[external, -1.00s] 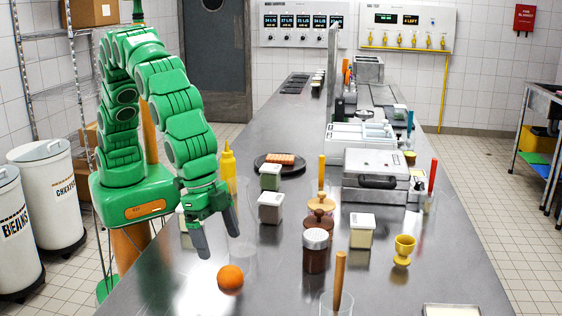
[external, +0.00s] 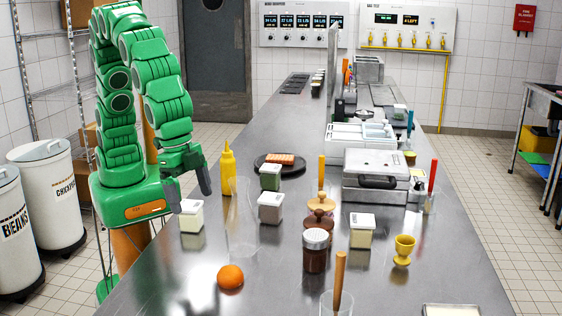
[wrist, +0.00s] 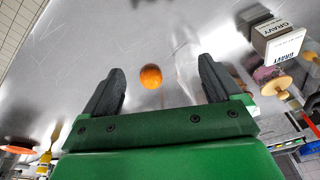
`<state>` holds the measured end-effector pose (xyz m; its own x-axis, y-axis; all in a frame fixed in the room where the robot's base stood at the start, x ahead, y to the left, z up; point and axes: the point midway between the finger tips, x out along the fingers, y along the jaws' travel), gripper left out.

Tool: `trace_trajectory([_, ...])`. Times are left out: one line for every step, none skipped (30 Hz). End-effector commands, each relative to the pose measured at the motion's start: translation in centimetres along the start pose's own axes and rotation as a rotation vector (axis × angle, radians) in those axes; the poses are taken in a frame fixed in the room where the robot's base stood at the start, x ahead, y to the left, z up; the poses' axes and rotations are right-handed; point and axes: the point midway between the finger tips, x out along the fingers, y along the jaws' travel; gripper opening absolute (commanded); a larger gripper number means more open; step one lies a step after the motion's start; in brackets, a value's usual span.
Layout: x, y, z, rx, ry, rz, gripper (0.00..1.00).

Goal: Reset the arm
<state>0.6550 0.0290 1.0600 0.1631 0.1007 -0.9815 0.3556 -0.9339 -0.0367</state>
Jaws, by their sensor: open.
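My green arm is folded over its base at the left of the counter in the external view. My gripper (external: 188,191) hangs above the counter's left side, its dark fingers apart and nothing between them. In the wrist view my gripper (wrist: 160,92) shows both fingers spread wide, with the orange (wrist: 151,77) seen beyond them on the counter. In the external view the orange (external: 230,277) lies nearer the camera than my gripper, clearly apart from it.
A clear glass (external: 242,225), a white-lidded container (external: 191,217) and a yellow squeeze bottle (external: 228,170) stand close to my gripper. A dark plate (external: 283,169) with food lies behind. A shaker (external: 316,252) and yellow egg cup (external: 403,250) stand farther right.

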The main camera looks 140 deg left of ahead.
Motion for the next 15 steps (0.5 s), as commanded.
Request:
trace_trajectory([-0.9,-0.5,1.0,0.007,-0.005,-0.001,0.92])
trace_trajectory([-1.3,-0.7,1.6,0.011,-0.009,-0.001,0.92])
trace_trajectory([-1.9,-1.1,2.5,0.018,-0.016,-0.002,0.92])
trace_trajectory([-2.2,-1.4,3.2,0.023,-0.023,-0.003,0.92])
trace_trajectory([-2.5,-1.7,3.9,0.028,-0.031,-0.005,0.92])
trace_trajectory([-2.9,-2.1,4.8,0.034,-0.041,-0.006,0.92])
trace_trajectory([-3.3,-2.4,5.5,0.039,-0.046,-0.007,0.92])
trace_trajectory([-3.7,-2.6,6.2,0.045,-0.051,-0.007,0.92])
trace_trajectory([-4.1,-3.0,7.1,0.052,-0.06,-0.007,0.92])
trace_trajectory([-4.4,-3.2,7.8,0.057,-0.067,-0.007,0.92])
trace_trajectory([-4.7,-3.5,8.6,0.062,-0.074,-0.008,0.92])
trace_trajectory([-5.1,-3.9,9.6,0.069,-0.083,-0.007,0.92])
trace_trajectory([-5.4,-4.1,10.3,0.076,-0.089,-0.007,0.92])
trace_trajectory([-5.7,-4.4,11.0,0.081,-0.095,-0.007,0.92])
trace_trajectory([-6.0,-4.7,11.9,0.088,-0.103,-0.006,0.92])
